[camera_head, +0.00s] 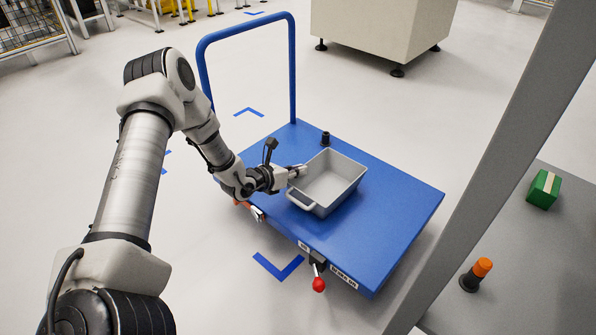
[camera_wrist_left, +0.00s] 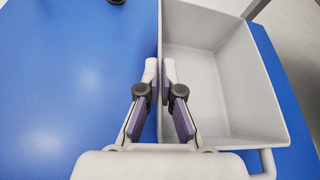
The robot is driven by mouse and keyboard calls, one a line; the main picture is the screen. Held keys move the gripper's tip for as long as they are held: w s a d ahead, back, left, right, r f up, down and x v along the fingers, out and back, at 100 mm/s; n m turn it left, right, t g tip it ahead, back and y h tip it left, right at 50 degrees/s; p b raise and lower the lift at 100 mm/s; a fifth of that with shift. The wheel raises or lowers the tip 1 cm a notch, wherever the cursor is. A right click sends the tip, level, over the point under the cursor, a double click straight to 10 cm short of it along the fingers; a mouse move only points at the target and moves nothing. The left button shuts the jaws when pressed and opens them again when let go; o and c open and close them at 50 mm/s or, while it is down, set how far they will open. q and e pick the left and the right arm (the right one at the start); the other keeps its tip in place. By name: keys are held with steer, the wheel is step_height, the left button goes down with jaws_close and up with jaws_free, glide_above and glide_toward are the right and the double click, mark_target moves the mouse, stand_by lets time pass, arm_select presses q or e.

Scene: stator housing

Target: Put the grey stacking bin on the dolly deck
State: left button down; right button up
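The grey stacking bin (camera_head: 330,184) is upright over the middle of the blue dolly deck (camera_head: 400,205) and appears to rest on it. My left gripper (camera_head: 302,171) is at the bin's left side wall. In the left wrist view the fingertips (camera_wrist_left: 161,72) straddle the wall of the bin (camera_wrist_left: 225,95), one inside and one outside, and look closed on it. The blue deck (camera_wrist_left: 70,90) shows left of the bin. The bin's underside is hidden. My right gripper is not in view.
A small black knob (camera_head: 325,138) stands on the deck behind the bin. The dolly's blue push handle (camera_head: 292,70) rises at the back. A red-knobbed lever (camera_head: 318,284) is at the front edge. A green box (camera_head: 544,189) and an orange-topped item (camera_head: 481,268) are on the grey surface at right.

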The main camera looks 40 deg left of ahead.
arm_select(q)
steer(key=c, duration=1.3)
jaws_free()
